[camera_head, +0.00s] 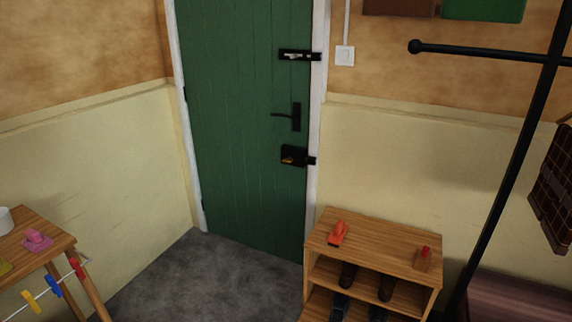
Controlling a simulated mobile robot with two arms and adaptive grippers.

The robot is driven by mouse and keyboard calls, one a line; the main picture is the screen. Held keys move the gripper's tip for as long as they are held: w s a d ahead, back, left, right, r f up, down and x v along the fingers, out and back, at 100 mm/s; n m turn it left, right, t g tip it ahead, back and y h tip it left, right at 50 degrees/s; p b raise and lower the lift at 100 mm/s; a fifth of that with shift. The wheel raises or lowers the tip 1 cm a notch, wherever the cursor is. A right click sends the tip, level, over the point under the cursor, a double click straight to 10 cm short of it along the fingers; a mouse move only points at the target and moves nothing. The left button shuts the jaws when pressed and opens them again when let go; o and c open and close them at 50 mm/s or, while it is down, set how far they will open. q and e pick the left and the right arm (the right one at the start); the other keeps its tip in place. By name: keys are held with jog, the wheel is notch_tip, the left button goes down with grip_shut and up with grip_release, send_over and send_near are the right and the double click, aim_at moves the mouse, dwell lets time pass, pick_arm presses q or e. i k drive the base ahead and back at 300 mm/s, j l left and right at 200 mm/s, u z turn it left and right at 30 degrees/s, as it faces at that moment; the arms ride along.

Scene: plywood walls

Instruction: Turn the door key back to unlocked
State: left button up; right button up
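A green plank door (240,120) stands shut in a white frame at the back. A black lock case (294,155) sits low on its right side, with a small brass-coloured piece (289,160) on it that looks like the key. Its exact angle is too small to tell. A black lever handle (295,116) is above the lock, and a black bolt (298,55) is higher up. Neither of my grippers shows in the head view.
A wooden shoe rack (400,239) with a red object (338,232) on top stands right of the door. A small wooden table (45,237) is at the left. A black coat stand (520,140) rises at the right. Grey floor (190,280) before the door is clear.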

aim_at(288, 160)
jog(key=i+l+z, duration=0.2)
jog(key=i, duration=0.35)
jog(key=i+z, duration=0.2)
jog(key=i, duration=0.4)
